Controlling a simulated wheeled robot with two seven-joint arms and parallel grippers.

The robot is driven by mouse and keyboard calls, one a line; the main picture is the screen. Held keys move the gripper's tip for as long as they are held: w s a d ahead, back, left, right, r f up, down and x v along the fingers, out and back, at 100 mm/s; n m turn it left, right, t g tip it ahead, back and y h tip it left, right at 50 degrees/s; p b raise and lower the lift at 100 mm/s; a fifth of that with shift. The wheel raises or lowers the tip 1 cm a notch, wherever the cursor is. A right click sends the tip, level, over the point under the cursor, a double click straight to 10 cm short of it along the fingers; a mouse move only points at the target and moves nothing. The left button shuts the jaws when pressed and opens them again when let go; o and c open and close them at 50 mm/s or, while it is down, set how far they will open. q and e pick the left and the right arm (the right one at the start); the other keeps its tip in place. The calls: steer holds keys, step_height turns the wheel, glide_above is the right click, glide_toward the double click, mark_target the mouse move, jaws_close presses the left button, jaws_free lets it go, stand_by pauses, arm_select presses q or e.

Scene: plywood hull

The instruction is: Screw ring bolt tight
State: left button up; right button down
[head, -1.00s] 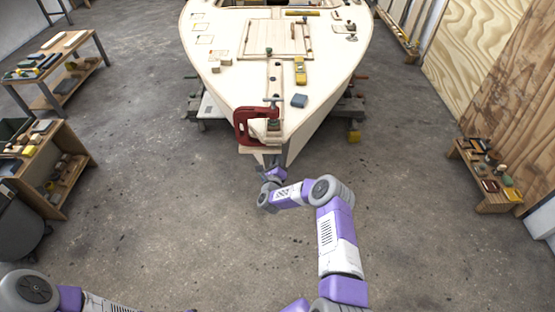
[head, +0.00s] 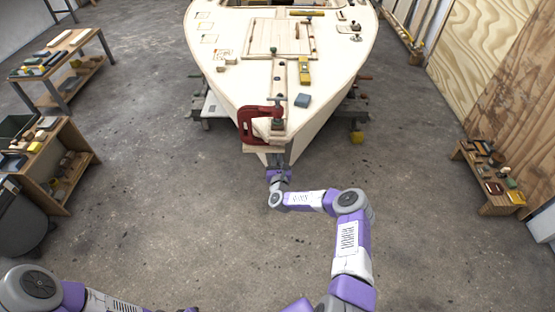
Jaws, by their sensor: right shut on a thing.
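The plywood hull (head: 235,80) stands with its bow towards me. My right arm reaches up to the stem just below the bow tip. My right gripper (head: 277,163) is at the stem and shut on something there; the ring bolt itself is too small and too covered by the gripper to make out. A red clamp (head: 247,124) grips the bow tip just above my right gripper. My left arm shows at the lower left, but its gripper is out of view.
Shelves with tools (head: 60,165) stand at the left and a low bench (head: 490,190) at the right. The floor around the bow is clear.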

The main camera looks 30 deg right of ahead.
steer(key=shift+s+d+f+m, duration=0.15)
steer(key=shift+d+m, duration=0.25)
steer(key=shift+m, duration=0.1)
steer(key=c, duration=1.2)
jaws_free()
steer(key=shift+a, duration=0.25)
steer(key=p+v, duration=0.2)
steer(key=v, duration=0.5)
steer(key=shift+s, duration=0.25)
